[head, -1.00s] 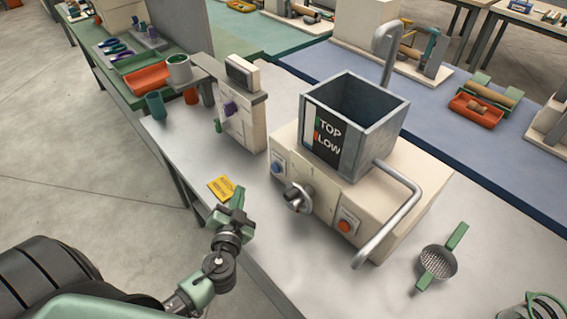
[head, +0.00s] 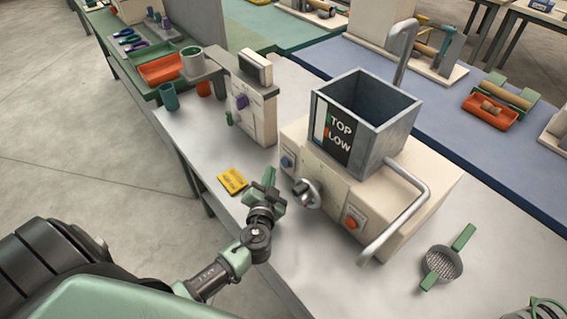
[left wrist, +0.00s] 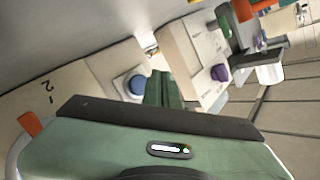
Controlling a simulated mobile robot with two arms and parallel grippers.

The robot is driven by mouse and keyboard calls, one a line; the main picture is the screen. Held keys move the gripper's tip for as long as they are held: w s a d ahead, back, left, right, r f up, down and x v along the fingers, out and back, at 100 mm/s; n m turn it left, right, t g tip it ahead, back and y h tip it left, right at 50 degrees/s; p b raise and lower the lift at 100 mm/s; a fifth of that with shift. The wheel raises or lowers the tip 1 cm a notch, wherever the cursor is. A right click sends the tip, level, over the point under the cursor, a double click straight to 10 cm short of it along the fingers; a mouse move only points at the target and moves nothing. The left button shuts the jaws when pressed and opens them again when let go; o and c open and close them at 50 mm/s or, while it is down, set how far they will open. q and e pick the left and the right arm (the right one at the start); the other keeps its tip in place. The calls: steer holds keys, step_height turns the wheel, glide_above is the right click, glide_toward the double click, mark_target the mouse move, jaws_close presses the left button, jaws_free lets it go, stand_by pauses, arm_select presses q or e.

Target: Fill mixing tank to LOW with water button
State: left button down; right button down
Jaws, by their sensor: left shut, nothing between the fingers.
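The grey mixing tank (head: 385,125) stands open on a cream machine base (head: 333,190). Its front gauge plate (head: 336,135) carries TOP and LOW marks; I cannot make out any water. A blue button (head: 287,161) sits at the left of the base front, and an orange-red button (head: 352,223) sits at the right. My left gripper (head: 268,184) is shut and empty, in front of and just left of the blue button. In the left wrist view the blue button (left wrist: 136,86) is beside the green fingers (left wrist: 163,90), apparently apart from them. My right gripper is not in view.
A dark knob (head: 306,193) sits between the buttons. A bent pipe handle (head: 405,215) juts out at the right. A cream unit with a purple knob (head: 241,101) stands to the left. A yellow card (head: 232,181) and a strainer (head: 442,262) lie on the table.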

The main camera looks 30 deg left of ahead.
mark_target(285, 163)
arm_select(q)
steer(key=shift+w+d, duration=0.25)
steer(key=shift+w, duration=0.4)
steer(key=shift+w+d+b, duration=0.1)
steer(key=shift+b, duration=0.2)
stand_by(1.4)
steer(key=shift+w+d, duration=0.1)
steer(key=shift+w, duration=0.15)
